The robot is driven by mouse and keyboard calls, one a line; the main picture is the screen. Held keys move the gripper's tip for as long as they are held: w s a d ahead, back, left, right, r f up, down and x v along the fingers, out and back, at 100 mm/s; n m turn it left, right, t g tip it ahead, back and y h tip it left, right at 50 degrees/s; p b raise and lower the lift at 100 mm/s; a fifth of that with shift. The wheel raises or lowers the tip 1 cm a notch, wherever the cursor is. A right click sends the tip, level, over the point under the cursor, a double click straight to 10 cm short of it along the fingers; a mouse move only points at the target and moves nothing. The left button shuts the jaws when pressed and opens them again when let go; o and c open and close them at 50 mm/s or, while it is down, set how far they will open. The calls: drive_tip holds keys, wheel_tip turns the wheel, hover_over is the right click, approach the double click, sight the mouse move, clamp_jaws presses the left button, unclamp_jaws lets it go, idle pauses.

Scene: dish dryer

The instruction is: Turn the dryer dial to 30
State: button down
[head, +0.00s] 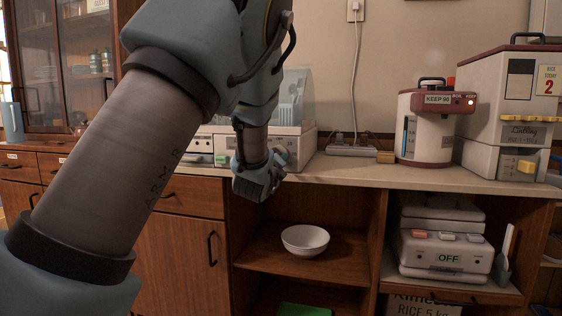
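The dish dryer (306,146) stands on the counter behind my arm, a pale box with a clear cover (305,97) and dishes dimly visible inside. My arm hides much of its middle. Small controls, one of them green (221,160), show on its front left of my arm. My gripper (268,186) is in front of the dryer's right front, pointing toward it, near the counter edge. A small teal, knob-like shape (280,154) shows just above it; I cannot tell if it is the dial. The dial's setting and the fingertips cannot be made out.
A power strip (352,150) and a white-and-maroon pot labelled KEEP 90 (432,135) stand to the right, beside a rice dispenser (500,110). A white bowl (305,240) and an appliance marked OFF (447,252) sit on shelves below.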

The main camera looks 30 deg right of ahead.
drive_tip(key=shift+f, duration=0.1)
drive_tip(key=c, duration=0.8)
unclamp_jaws()
drive_tip(key=shift+c, duration=0.2)
drive_tip(key=shift+s+a, duration=0.1)
drive_tip(key=v, duration=1)
drive_tip(key=shift+s+a+p, duration=0.2)
drive_tip(key=shift+s+p, duration=0.05)
drive_tip(key=shift+p, duration=0.2)
